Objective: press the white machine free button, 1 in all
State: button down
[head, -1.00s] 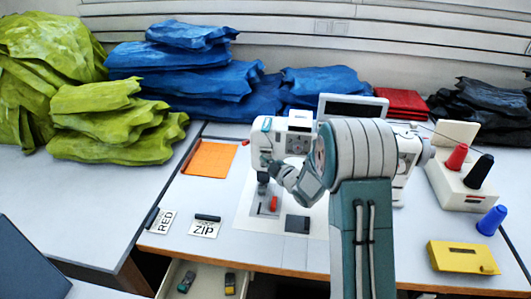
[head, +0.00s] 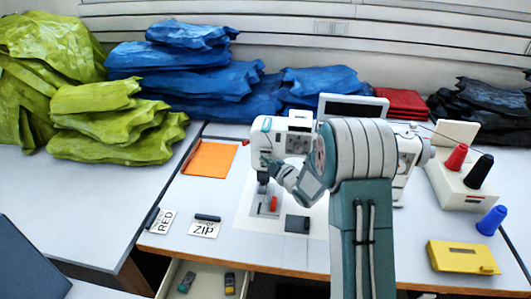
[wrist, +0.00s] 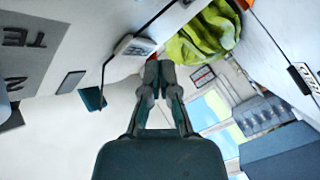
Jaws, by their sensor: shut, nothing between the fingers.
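The white machine (head: 262,138), a sewing machine with teal trim, stands on the light table in the middle of the head view. My arm crosses in front of it and hides much of its middle. My gripper (head: 272,165) is at the left end of the machine, close to its front; I cannot tell whether it touches. In the wrist view my gripper (wrist: 159,68) is shut and empty, its two fingertips together. I cannot make out the free button in either view.
Lime, blue and black fabric piles line the back. An orange sheet (head: 209,159) and the RED and ZIP cards (head: 204,229) lie left. A thread stand (head: 462,187), a blue spool (head: 491,221) and a yellow box (head: 462,257) stand right. An open drawer (head: 178,270) is below.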

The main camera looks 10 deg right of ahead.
jog(key=shift+w, duration=0.1)
jog(key=shift+w+d+r, duration=0.1)
jog(key=shift+w+d, duration=0.1)
jog(key=shift+w, duration=0.05)
jog(key=shift+w+d, duration=0.15)
jog(key=shift+w, duration=0.25)
dwell(0.8)
jog(key=shift+s, duration=0.1)
jog(key=shift+s+a, duration=0.3)
jog(key=shift+s, duration=0.4)
jog(key=shift+s, duration=0.1)
jog(key=s, duration=0.1)
jog(key=s+a, duration=0.1)
jog(key=s, duration=0.1)
jog(key=s+a, duration=0.1)
jog(key=shift+s, duration=0.2)
dwell(0.9)
